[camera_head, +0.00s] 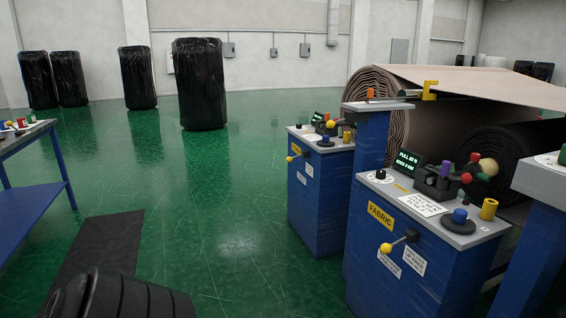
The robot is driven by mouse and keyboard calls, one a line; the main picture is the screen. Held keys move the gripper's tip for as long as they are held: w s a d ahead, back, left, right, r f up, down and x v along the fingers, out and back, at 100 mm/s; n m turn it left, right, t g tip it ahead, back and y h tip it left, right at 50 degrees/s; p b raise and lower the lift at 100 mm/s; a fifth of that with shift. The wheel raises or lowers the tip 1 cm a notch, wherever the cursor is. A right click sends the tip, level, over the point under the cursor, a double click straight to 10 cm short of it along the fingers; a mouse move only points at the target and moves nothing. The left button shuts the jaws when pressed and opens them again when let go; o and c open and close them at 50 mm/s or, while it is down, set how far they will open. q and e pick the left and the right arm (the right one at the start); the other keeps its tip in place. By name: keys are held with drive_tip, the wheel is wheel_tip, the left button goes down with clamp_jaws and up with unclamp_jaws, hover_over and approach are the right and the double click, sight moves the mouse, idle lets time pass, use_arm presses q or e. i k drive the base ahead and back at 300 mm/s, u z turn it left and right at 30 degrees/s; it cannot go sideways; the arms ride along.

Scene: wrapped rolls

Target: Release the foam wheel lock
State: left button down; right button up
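No part is readably marked as the foam wheel lock. The near blue machine cabinet (400,275) carries a yellow label (381,215) reading FABRIC. Below it a lever with a yellow knob (386,248) sticks out. The farther blue cabinet (318,200) has a yellow label (296,149) too small to read. It has a similar lever with a yellow knob (289,159) on its side. Whether either lever is locked cannot be told. Neither of my grippers is in view.
A large brown roll (377,88) and a dark roll (500,150) sit behind the cabinets. Black wrapped rolls (200,85) stand at the back. A blue table (35,205) is at left. Green floor between is clear, with a dark mat (95,250).

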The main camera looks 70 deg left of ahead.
sight(289, 159)
drive_tip(key=u, duration=2.3)
drive_tip(key=i, duration=3.7)
drive_tip(key=z, duration=0.1)
